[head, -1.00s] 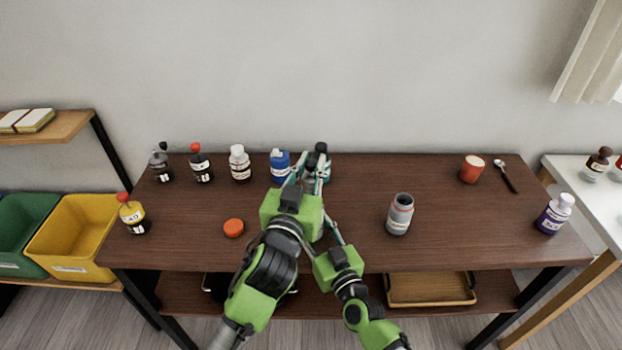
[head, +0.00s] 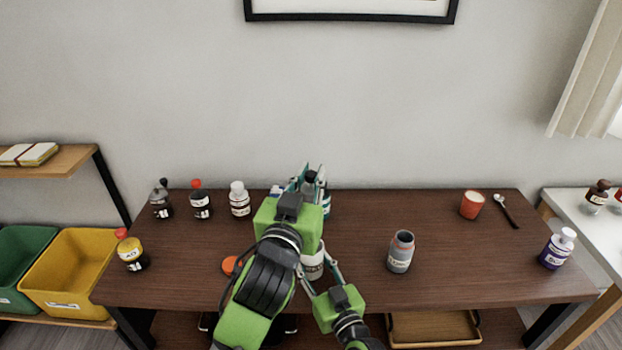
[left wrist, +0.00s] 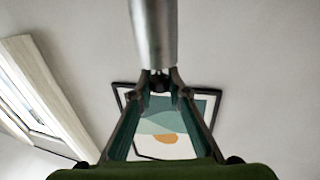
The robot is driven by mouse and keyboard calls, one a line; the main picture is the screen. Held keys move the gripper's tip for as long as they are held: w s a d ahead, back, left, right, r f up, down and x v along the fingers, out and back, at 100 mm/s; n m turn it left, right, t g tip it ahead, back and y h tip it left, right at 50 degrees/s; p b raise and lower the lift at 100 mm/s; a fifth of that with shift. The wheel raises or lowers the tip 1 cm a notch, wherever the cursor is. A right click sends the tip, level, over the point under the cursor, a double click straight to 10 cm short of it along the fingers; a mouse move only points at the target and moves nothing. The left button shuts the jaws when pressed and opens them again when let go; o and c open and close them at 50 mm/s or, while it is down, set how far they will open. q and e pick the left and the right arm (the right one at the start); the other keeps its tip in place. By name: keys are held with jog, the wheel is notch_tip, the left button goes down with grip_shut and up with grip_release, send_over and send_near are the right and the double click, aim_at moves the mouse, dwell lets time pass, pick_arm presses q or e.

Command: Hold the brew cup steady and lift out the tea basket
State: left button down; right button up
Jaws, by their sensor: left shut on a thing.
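My left gripper (head: 308,182) is above the table, in front of the back row of bottles. In the left wrist view its fingers (left wrist: 160,82) are closed on the dark knob of the tea basket, a plain metal cylinder (left wrist: 154,35). The brew cup (head: 313,265), whitish with a label, stands on the table below, largely hidden by my left arm. My right gripper (head: 320,276) has its fingers at either side of the cup. Whether they press on it cannot be seen.
A grey open jar (head: 401,252) stands to the right, with an orange cup (head: 471,205) and a spoon (head: 506,211) beyond. Bottles line the back left, such as a white-capped one (head: 239,200). An orange lid (head: 231,265) is partly behind my left arm.

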jog(key=o, duration=1.3)
jog(key=shift+s, duration=0.1)
